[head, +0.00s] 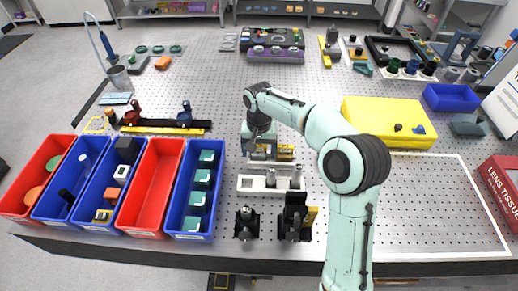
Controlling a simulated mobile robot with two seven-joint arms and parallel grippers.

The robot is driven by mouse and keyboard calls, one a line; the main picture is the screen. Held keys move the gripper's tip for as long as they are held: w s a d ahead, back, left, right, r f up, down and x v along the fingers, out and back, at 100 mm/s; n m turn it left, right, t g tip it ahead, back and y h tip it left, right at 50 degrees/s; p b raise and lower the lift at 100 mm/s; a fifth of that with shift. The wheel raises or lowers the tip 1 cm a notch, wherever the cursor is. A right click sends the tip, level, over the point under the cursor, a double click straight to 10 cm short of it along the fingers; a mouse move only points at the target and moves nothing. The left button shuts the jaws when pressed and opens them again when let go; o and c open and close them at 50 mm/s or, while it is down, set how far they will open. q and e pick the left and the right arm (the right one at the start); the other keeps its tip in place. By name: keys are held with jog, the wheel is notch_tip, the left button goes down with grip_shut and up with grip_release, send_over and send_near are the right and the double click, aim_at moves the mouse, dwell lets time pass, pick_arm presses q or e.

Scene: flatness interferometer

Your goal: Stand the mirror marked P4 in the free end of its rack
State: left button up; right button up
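My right gripper (261,153) points down over the middle of the perforated table, just behind a white slotted fixture (252,185) with metal posts on it. A small yellow-gold part (286,152) shows beside the gripper. The fingers are small and partly hidden by my arm, so I cannot tell whether they are open or hold anything. No marking P4 can be read on any part. A dark rack-like holder with a purple front (272,57) stands at the back, with several small round pieces on it. I cannot tell which rack belongs to P4. My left gripper is out of view.
Red and blue bins (151,190) line the front left. Two black mounts (246,222) stand at the front edge, near the white fixture. A yellow case (385,112) and a blue tray (451,98) are to the right. The white-outlined area (440,205) at front right is largely bare.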

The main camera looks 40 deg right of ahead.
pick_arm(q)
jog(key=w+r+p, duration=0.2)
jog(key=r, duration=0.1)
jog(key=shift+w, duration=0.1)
pick_arm(e)
notch_tip(320, 180, up, 12)
jog(key=shift+r, duration=0.15)
dwell(0.6)
